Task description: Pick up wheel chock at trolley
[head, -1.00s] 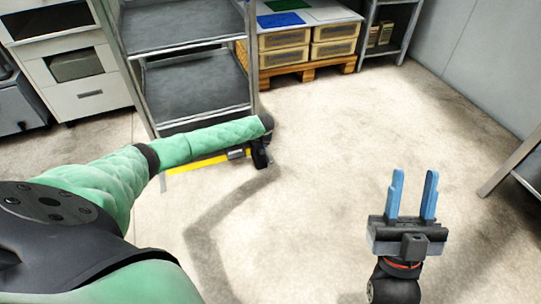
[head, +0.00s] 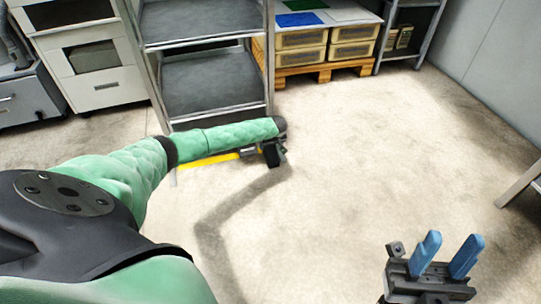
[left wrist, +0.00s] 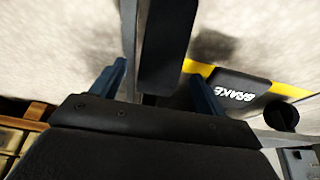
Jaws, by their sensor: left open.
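I cannot pick out the wheel chock for certain. The trolley (head: 208,82) is a grey metal rack with dark shelves at upper left in the head view. My left forearm covers its foot. My left gripper (left wrist: 157,82) shows two blue fingers standing apart in the left wrist view. A dark upright bar (left wrist: 161,45) appears between or beyond them, and no contact is visible. A yellow bar (left wrist: 197,68) with a black plate marked BRAKE (left wrist: 236,93) lies right of the fingers. It also shows below my forearm in the head view (head: 210,160). My right gripper (head: 448,254) is open and empty.
White cabinets (head: 95,75) stand left of the trolley. Beige bins (head: 301,50) sit on a wooden pallet (head: 322,69) behind it. A grey shelf (head: 411,37) and wall stand at the back right. The floor (head: 380,150) in the middle is clear.

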